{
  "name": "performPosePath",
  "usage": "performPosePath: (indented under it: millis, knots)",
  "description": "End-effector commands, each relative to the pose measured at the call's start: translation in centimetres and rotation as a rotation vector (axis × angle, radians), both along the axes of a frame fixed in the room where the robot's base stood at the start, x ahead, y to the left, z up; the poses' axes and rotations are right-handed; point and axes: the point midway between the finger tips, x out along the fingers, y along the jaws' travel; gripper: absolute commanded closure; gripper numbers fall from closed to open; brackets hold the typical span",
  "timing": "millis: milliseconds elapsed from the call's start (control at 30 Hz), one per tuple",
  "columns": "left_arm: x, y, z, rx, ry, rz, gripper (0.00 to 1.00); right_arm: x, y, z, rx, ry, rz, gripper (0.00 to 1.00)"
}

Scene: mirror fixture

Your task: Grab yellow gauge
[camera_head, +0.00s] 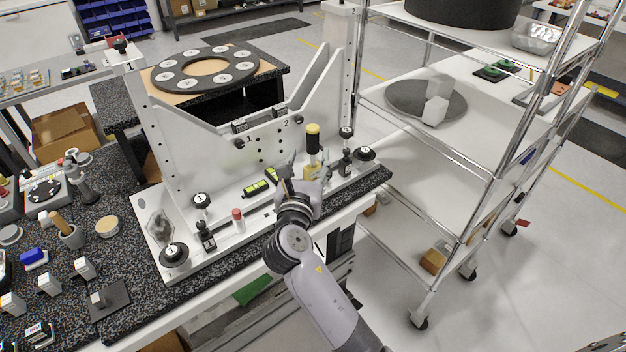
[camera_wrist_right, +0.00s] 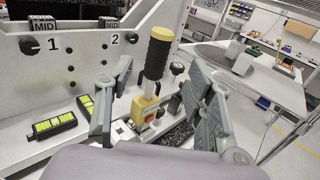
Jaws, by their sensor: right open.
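The yellow gauge (camera_head: 312,138) stands upright on the right part of the white mirror fixture's base, with a yellow cap and a dark band. My left gripper does not show.
The fixture's white upright plate (camera_head: 205,150) rises behind. Two bars with yellow-green faces (camera_head: 262,183) and a red-capped peg (camera_head: 238,217) lie left of the gripper. Black knobs (camera_head: 364,153) stand close right of the gauge. A wheeled rack (camera_head: 440,160) stands to the right.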

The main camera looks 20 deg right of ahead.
Motion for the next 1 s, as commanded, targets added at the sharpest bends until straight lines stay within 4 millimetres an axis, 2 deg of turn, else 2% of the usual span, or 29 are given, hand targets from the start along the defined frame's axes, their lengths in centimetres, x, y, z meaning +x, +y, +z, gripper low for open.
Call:
performPosePath:
  millis: [33,100,367,567,700,1000]
  knots:
    - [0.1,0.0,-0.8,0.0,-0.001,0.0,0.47,1.0,-0.4,-0.3,0.001,-0.003,0.0,0.51]
    - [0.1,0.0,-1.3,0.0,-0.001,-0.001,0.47,2.0,-0.9,-0.3,0.0,-0.002,0.001,0.51]
    - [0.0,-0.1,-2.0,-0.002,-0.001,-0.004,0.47,3.8,-1.7,-0.2,0.001,0.0,0.001,0.51]
    - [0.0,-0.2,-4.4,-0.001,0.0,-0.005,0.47,6.5,-2.9,-0.1,0.003,-0.004,0.0,0.51]
    - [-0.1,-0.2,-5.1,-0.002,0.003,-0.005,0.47,7.9,-3.6,0.1,0.001,0.0,0.001,0.51]
    - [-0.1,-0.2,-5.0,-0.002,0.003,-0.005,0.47,8.2,-3.7,0.3,0.002,0.001,0.002,0.52]
